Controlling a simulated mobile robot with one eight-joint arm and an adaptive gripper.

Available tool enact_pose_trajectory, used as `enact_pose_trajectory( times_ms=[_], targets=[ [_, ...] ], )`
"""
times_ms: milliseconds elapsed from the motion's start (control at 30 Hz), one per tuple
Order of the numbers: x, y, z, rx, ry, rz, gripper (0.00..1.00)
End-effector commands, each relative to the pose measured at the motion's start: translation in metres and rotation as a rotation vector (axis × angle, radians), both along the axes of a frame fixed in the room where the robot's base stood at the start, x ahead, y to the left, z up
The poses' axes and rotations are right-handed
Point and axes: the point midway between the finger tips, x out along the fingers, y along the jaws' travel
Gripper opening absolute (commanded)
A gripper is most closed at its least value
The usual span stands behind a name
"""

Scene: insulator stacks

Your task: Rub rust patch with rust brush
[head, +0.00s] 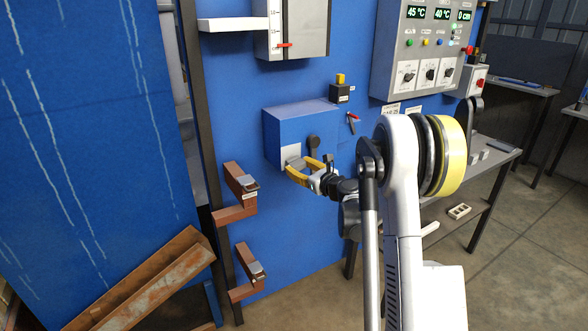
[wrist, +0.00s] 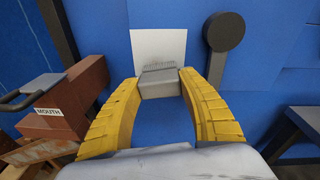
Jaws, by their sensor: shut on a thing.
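My gripper (head: 303,168) has yellow fingers and is shut on a small grey block with a bristly far edge, which looks like the rust brush (wrist: 160,84). In the wrist view the fingers (wrist: 162,88) grip the brush from both sides. A pale, whitish square patch (wrist: 158,45) lies on the front of a blue box (head: 300,125); it also shows in the head view (head: 290,153). No rust colour shows on it. The brush overlaps the patch's lower part in the wrist view. I cannot tell whether the bristles touch it.
A dark round-headed lever (wrist: 225,32) stands right of the patch, close to the gripper. Brown brackets (head: 233,213) (head: 246,285) stick out at left; one bears a "MOUTH" label (wrist: 50,111). A grey control panel (head: 428,45) hangs at upper right. Rusty beams (head: 150,285) lie at lower left.

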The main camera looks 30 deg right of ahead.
Motion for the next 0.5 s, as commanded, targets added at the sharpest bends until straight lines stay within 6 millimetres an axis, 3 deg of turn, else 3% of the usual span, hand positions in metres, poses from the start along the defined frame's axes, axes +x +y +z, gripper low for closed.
enact_pose_trajectory(
  times_ms=[233, 500],
  targets=[
    [0.003, 0.007, 0.000, 0.000, 0.000, 0.001, 0.19],
    [0.004, 0.034, 0.000, 0.000, 0.001, 0.004, 0.19]
  ],
)
